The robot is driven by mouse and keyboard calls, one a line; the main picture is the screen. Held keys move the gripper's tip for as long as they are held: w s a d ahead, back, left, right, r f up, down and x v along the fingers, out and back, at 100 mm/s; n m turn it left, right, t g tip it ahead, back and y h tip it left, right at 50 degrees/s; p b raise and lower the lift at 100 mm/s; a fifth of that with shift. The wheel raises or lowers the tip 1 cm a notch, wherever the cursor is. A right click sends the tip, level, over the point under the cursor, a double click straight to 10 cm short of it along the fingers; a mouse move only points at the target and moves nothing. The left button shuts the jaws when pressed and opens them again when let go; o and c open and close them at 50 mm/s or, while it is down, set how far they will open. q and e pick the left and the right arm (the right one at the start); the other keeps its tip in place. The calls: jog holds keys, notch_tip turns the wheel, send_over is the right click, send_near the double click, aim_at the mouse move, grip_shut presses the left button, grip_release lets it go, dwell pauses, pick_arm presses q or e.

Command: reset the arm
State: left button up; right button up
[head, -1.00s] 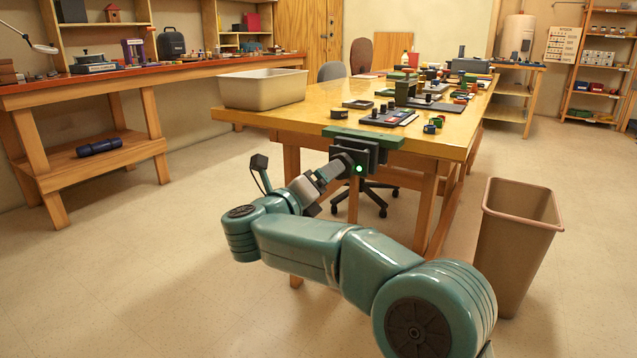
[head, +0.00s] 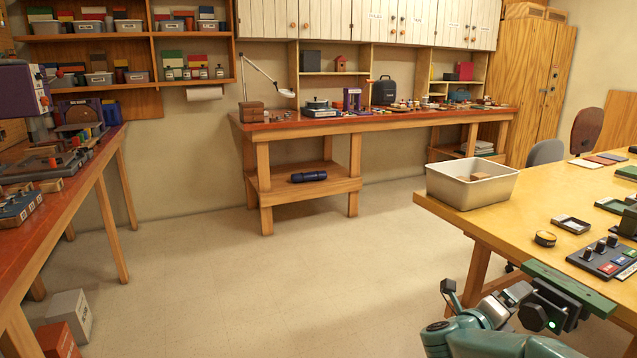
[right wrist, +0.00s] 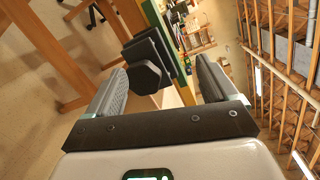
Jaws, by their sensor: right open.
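My right gripper (head: 518,301) is open at the near edge of the yellow table, low at the right in the head view. A black fixture with dark plates (head: 562,302) hangs under a green bar (head: 570,286) on that edge. Its dark eight-sided knob (head: 532,316) is close to my fingertips. In the right wrist view, my fingers (right wrist: 161,66) stand wide apart. The knob (right wrist: 146,78) shows in the gap, nearer the left finger. I cannot tell whether it lies between the fingertips or just beyond them. My left gripper is not in view.
A red-topped bench (head: 385,122) runs along the back wall; another bench (head: 60,215) is at the left. Boxes (head: 70,315) sit on the floor. The middle floor is clear.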

jog(key=s+a+f+n+y+p, duration=0.8)
jog(key=a+f+n+y+p, duration=0.4)
jog(key=n, duration=0.4)
pick_arm(q)
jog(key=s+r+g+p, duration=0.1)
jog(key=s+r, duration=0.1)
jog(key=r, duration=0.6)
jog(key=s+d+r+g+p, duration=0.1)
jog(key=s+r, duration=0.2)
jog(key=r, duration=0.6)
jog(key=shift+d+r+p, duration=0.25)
jog(key=shift+p, duration=0.05)
pick_arm(e)
jog(key=s+a+f+n+g+y, duration=0.3)
jog(key=s+a+n, duration=0.4)
jog(key=s, duration=0.5)
jog(key=s+a+f+n+g+y, duration=0.4)
jog(key=s+a+n, duration=0.4)
jog(key=s, duration=0.4)
jog(key=shift+s+a+f+g, duration=0.2)
jog(key=shift+s+a+g, duration=0.15)
jog(key=shift+g, duration=0.15)
